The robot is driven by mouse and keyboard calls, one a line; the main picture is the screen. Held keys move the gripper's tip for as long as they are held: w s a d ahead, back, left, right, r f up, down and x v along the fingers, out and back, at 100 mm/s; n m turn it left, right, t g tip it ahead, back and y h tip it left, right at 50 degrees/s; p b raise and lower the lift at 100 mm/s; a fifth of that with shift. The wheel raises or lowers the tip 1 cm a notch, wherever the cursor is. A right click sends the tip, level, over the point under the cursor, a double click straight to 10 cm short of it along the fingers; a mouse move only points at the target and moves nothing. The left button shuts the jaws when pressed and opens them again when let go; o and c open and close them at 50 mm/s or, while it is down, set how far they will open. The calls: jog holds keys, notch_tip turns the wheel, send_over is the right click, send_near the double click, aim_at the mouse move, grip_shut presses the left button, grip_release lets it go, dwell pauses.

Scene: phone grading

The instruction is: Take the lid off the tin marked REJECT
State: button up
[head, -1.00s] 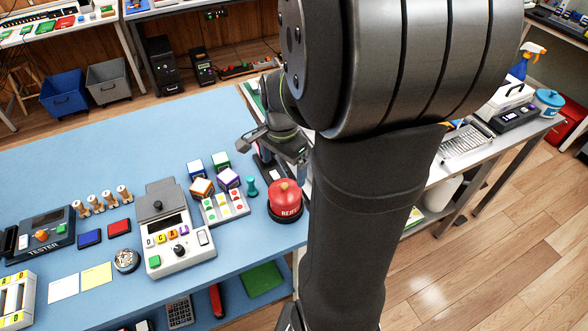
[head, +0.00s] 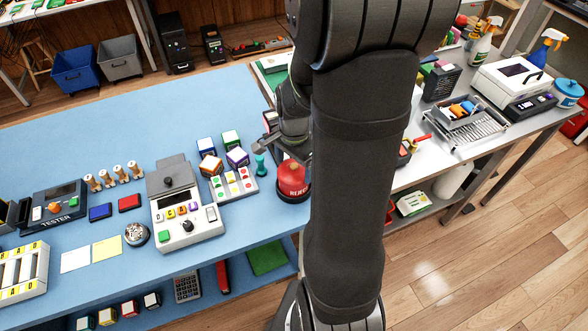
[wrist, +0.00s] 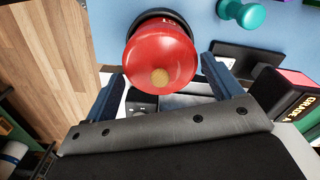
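The red tin marked REJECT (head: 293,183) stands upright on a dark round base on the blue bench. My arm partly covers its right side. The lid looks to be on. My gripper (wrist: 163,70) is open and empty, with one dark blue finger on each side of the near part of the red top. I see no contact. In the head view my gripper (head: 275,145) is just above and behind the tin, partly hidden.
A teal peg (head: 261,166) stands close to the tin's left. Left of it are a tray with coloured buttons (head: 233,185), several cubes and a grey scale-like device (head: 186,215). In the wrist view a dark box with lettering (wrist: 290,95) is right of my gripper.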

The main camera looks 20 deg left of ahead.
jog(key=c, duration=0.8)
jog(key=shift+c, duration=0.2)
